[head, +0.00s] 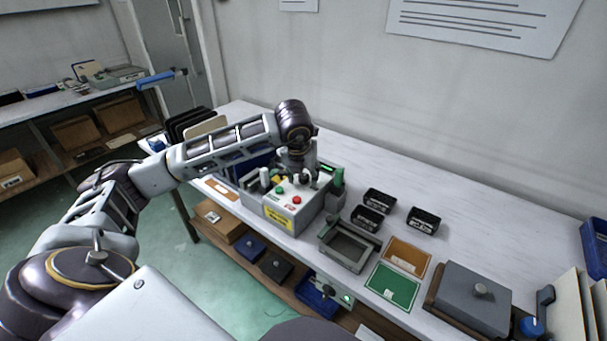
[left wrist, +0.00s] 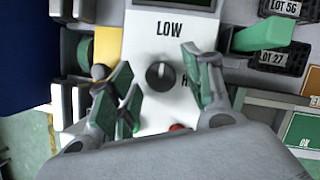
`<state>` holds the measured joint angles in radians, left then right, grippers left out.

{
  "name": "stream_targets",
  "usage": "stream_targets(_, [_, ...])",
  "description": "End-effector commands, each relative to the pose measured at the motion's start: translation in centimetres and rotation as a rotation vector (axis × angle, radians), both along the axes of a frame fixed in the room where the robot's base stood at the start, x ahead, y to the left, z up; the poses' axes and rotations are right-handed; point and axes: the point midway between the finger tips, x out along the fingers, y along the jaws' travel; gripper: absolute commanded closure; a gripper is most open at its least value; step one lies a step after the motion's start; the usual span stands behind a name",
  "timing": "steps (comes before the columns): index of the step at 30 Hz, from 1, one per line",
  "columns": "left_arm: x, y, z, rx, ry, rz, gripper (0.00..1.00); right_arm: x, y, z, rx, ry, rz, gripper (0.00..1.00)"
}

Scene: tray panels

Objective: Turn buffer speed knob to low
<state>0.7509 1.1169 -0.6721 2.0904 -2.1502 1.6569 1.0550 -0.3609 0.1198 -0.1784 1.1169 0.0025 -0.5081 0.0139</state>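The buffer speed knob (left wrist: 160,76) is dark and round, on the white panel (left wrist: 148,45) of the machine. LOW is printed above it in the left wrist view; another label at its right is mostly covered by a finger. A pale mark on the knob seems to point up, toward LOW. My left gripper (left wrist: 162,80) is open, with green-padded fingers on both sides of the knob and a visible gap to each. In the head view, my left gripper (head: 300,174) is over the machine (head: 283,211), hiding the knob. My right gripper is not seen.
A green button (head: 279,190) and a red button (head: 296,199) sit on the machine's top. Right of it are a grey tray (head: 326,251), black bins (head: 424,221), an orange panel (head: 407,257) and a green panel (head: 393,288). The table's back right is clear.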

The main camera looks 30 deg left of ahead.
Motion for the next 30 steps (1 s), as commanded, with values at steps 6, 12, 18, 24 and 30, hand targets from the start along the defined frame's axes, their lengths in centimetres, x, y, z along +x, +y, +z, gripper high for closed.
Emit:
stream_targets(6, [0.0,0.0,0.0,0.000,0.000,-0.001,0.49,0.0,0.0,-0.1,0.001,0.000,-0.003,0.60])
stream_targets(12, [-0.2,-0.1,0.6,0.000,-0.002,-0.001,0.49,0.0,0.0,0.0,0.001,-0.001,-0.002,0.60])
stream_targets(18, [-0.8,-0.3,2.2,-0.001,-0.002,-0.002,0.49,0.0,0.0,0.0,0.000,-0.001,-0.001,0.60])
stream_targets(24, [-1.8,-0.6,4.9,-0.001,-0.004,0.000,0.49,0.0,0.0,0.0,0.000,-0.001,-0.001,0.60])
stream_targets(30, [-2.9,-1.0,7.7,0.000,-0.003,-0.002,0.49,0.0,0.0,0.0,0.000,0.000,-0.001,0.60])
